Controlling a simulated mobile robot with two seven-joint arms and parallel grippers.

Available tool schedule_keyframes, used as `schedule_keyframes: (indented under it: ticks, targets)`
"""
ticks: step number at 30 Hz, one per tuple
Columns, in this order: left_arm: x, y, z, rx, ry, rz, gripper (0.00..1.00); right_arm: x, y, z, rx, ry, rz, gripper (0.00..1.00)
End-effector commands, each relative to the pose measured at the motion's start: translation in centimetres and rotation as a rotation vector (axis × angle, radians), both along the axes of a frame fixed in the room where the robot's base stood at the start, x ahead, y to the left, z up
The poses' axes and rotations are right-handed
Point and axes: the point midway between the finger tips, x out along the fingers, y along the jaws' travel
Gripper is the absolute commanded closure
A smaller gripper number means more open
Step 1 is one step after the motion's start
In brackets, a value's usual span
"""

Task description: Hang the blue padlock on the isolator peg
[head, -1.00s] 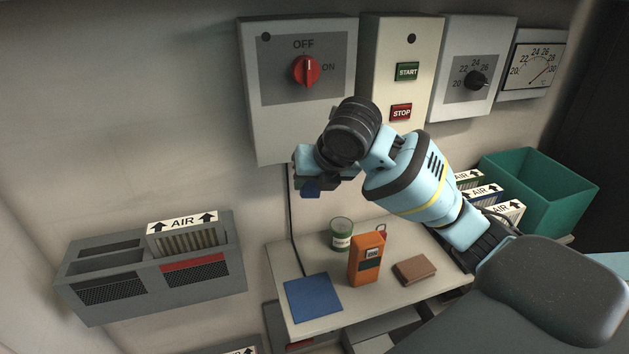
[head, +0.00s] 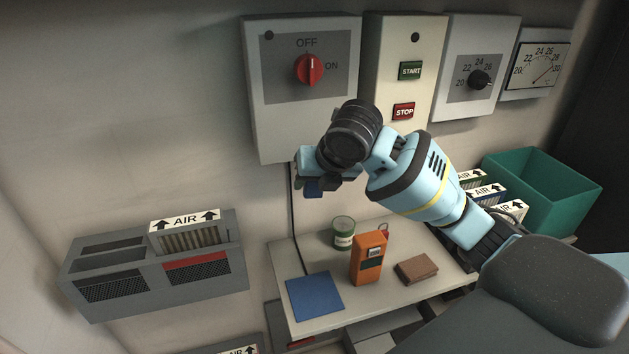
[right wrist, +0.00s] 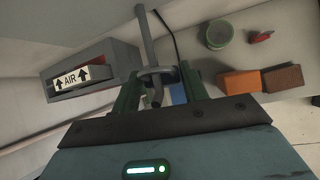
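My right gripper (head: 322,184) is just below the lower edge of the grey isolator box (head: 255,130), which has a red OFF/ON knob. A small blue piece, apparently the blue padlock (head: 313,189), shows under the gripper, partly hidden by it. In the right wrist view the green fingers (right wrist: 157,82) stand apart. A grey rod (right wrist: 148,36), perhaps the isolator peg, reaches down to grey curved metal between their tips. I cannot tell whether the fingers press on the padlock. The peg is hidden in the head view. My left gripper is out of view.
A grey filter box (head: 150,270) is on the wall at left. A green bin (head: 545,190) is at right.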

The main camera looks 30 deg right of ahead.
Motion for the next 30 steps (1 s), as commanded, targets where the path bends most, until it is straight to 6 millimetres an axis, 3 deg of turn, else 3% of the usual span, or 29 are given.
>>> schedule_keyframes:
  ticks: [4,14,30]
  targets:
    - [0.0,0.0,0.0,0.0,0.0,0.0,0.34,0.0,0.0,0.0,0.0,0.0,0.0,0.39]
    - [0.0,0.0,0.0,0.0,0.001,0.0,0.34,-0.2,0.0,0.3,-0.001,-0.001,0.001,0.39]
    - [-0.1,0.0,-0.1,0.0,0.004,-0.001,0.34,-4.1,-0.1,6.1,-0.001,-0.002,0.0,0.39]
